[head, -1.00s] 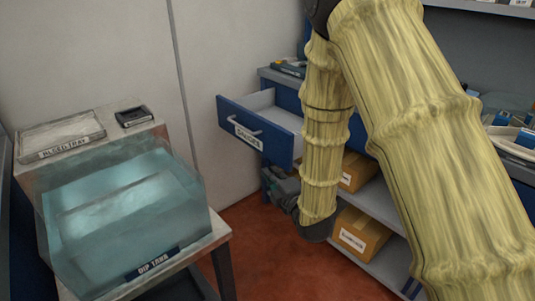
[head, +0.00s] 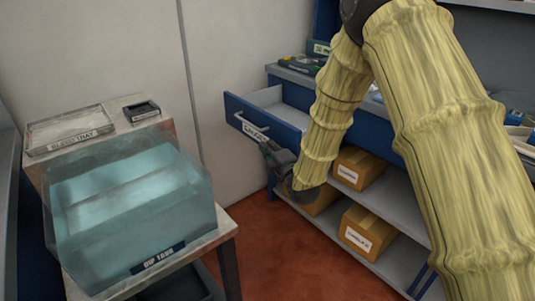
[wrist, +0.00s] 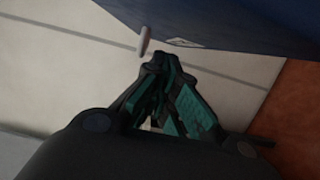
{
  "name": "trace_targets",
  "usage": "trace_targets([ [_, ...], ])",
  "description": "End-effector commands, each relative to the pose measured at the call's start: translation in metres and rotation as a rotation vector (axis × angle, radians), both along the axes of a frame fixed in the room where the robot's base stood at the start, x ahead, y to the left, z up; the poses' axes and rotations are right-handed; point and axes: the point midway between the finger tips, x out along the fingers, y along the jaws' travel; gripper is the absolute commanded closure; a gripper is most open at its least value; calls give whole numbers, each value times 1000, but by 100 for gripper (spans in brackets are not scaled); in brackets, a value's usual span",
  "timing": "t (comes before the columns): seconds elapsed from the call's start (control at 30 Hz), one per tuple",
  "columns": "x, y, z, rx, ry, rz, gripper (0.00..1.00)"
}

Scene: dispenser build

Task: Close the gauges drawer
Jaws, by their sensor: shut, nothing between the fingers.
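The gauges drawer (head: 262,125) is a blue drawer with a light handle (head: 250,126) and a white label on its front, standing open from the workbench in the head view. My gripper (head: 265,145) is shut and empty, in front of the drawer's face by the label, which it partly covers. In the wrist view my gripper's fingers (wrist: 160,62) are together, and the blue drawer front (wrist: 225,22) and the end of the handle (wrist: 144,40) show just beyond them. I cannot tell whether the fingertips touch the drawer.
A dip tank (head: 130,205) and a bleed tray (head: 70,130) stand on a table at left. Cardboard boxes (head: 368,232) sit on shelves below the drawer. Tools (head: 305,64) lie on the bench top. Red floor (head: 270,250) is clear between table and shelves.

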Motion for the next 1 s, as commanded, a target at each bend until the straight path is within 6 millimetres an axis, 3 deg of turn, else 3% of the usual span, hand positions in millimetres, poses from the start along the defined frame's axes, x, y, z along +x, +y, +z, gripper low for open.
trace_targets([
  [0.23, 9, -14, 0, 1, 1, 0, 100],
  [0.77, 13, -20, 0, 0, 0, -1, 100],
  [1.0, 30, -42, 0, -1, -2, -2, 100],
])
